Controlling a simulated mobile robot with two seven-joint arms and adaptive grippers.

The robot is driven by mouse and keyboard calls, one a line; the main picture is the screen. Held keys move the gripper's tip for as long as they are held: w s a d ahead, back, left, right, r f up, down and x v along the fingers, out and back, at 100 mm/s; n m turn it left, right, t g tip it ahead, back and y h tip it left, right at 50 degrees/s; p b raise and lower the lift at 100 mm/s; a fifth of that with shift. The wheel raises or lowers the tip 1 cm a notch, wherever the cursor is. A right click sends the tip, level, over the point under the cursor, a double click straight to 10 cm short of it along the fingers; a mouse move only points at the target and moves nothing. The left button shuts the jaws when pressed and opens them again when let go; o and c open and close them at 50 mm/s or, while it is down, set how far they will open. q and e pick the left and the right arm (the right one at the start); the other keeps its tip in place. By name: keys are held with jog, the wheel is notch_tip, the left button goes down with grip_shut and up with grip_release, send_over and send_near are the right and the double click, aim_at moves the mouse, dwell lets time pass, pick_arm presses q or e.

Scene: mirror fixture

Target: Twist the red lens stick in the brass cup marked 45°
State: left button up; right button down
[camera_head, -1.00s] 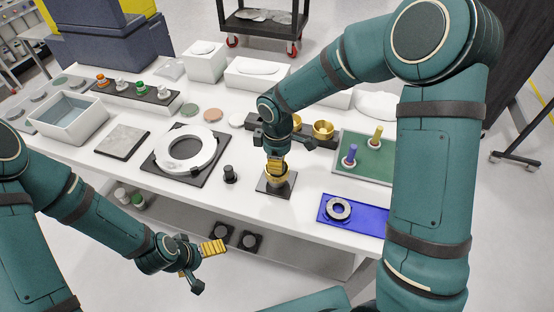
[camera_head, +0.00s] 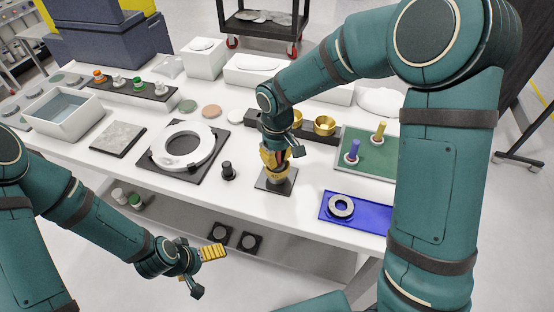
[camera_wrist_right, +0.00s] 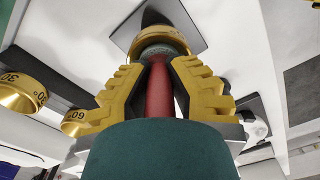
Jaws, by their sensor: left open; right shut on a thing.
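The red lens stick (camera_wrist_right: 160,88) stands between the gold fingers of my right gripper (camera_wrist_right: 163,75), which is shut on it. Its far end sits in the mouth of a brass cup (camera_wrist_right: 180,36) on a dark square base; the cup's mark is not readable. In the head view the right gripper (camera_head: 275,160) is directly above the brass cup (camera_head: 278,180) and hides most of the stick. My left gripper (camera_head: 205,262) is open and empty, in front of the table's near edge.
Two more brass cups, marked 30° (camera_wrist_right: 20,95) and 60° (camera_wrist_right: 75,122), stand at the left in the wrist view. A blue plate (camera_head: 370,213) with a ring, a green tray (camera_head: 375,160) with two sticks, and a black peg (camera_head: 228,170) are nearby.

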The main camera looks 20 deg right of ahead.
jog(key=shift+f+m, duration=0.1)
jog(key=shift+m, duration=0.7)
jog(key=shift+s, duration=0.1)
jog(key=n+p, duration=0.1)
jog(key=n, duration=0.3)
jog(key=n+p, duration=0.2)
jog(key=n, duration=0.3)
